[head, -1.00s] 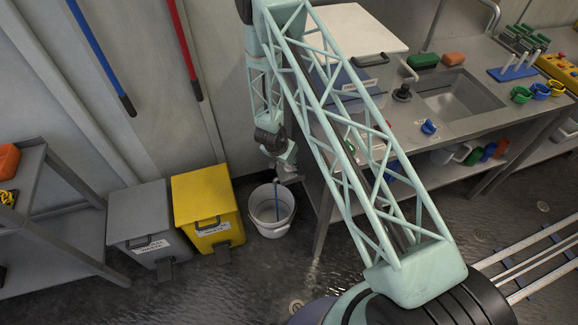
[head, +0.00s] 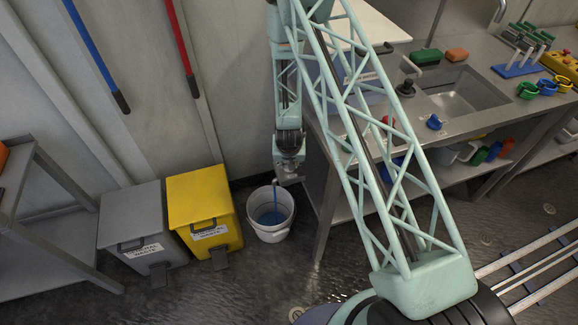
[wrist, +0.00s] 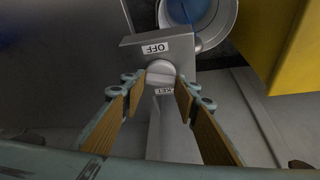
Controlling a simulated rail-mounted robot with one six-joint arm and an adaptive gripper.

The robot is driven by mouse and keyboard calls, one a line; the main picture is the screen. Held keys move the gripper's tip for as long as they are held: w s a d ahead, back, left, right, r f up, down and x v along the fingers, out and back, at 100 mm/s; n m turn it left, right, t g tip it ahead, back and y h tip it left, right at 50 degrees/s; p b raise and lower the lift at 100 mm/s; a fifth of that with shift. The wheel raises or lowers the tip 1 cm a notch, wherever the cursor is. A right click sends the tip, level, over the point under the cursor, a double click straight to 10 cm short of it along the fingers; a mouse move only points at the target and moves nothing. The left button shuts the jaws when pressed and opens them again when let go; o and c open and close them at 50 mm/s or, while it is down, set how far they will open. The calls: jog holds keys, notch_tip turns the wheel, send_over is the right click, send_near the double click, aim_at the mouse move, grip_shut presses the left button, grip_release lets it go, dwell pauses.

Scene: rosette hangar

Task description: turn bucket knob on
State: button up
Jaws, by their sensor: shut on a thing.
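A grey round knob (wrist: 160,72) with a raised bar sits on a grey metal fitting (wrist: 128,42) in the wrist view. An OFF label (wrist: 154,48) is on one side of it and a second, partly hidden label (wrist: 163,91) on the other. My gripper (wrist: 160,80) has its two fingers on either side of the knob, shut on it. In the head view my gripper (head: 289,168) is low beside the bench, above the white bucket (head: 268,235). Blue liquid shows in the bucket, with a thin blue stream above it. The bucket also shows in the wrist view (wrist: 226,28).
A yellow bin (head: 200,195) and a grey bin (head: 132,215) stand left of the bucket. The steel bench (head: 318,185) with its sink (head: 465,92) is close on the right. Open wet floor lies in front.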

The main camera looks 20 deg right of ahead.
jog(key=shift+n+y+b, duration=0.4)
jog(key=shift+n+b, duration=0.3)
jog(key=shift+n, duration=0.3)
jog(key=o, duration=0.8)
jog(key=shift+o, duration=0.2)
jog(key=shift+r, duration=0.2)
jog(key=shift+v, duration=1.45)
jog(key=s, duration=1.2)
jog(key=shift+a+f, duration=0.15)
jog(key=shift+a, duration=0.05)
jog(key=shift+s, duration=0.1)
jog(key=shift+c, duration=0.5)
